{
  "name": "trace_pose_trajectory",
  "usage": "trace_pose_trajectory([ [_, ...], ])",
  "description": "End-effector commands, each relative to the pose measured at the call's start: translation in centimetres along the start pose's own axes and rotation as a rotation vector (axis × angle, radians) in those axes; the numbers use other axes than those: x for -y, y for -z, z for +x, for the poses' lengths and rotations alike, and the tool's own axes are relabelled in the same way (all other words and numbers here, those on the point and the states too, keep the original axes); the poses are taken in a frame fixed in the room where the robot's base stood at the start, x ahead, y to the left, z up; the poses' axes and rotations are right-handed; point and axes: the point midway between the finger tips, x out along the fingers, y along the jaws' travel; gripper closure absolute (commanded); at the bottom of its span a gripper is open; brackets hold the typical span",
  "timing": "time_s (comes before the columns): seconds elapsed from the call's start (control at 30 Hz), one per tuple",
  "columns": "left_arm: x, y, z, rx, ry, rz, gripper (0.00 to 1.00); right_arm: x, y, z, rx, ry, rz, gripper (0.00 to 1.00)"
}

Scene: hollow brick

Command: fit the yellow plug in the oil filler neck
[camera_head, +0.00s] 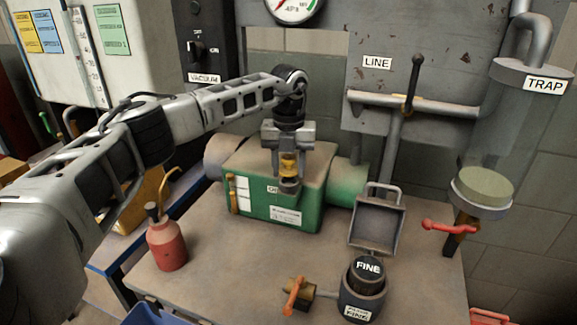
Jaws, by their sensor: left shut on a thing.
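My left gripper (288,152) points straight down over the green pump housing (312,190), shut on the yellow plug (288,168). The plug is upright and partly hidden by the fingers. The grey oil filler neck (289,186) stands on the near part of the green housing, directly below the plug in this view. The plug and the neck look lined up; I cannot tell whether the plug is inside the neck or just above it. My right gripper is not in view.
A red oil can (167,245) with a thin spout stands left on the bench. A clear TRAP cylinder (497,135) is at right. Bare bench lies in front of the housing.

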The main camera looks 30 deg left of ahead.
Motion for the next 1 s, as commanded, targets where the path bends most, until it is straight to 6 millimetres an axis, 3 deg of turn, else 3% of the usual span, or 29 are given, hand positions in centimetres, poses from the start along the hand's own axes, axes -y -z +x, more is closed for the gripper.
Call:
trace_pose_trajectory([
  [1.0,0.1,0.2,1.0,0.000,0.000,0.000,0.81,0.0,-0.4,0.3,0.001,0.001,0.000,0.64],
])
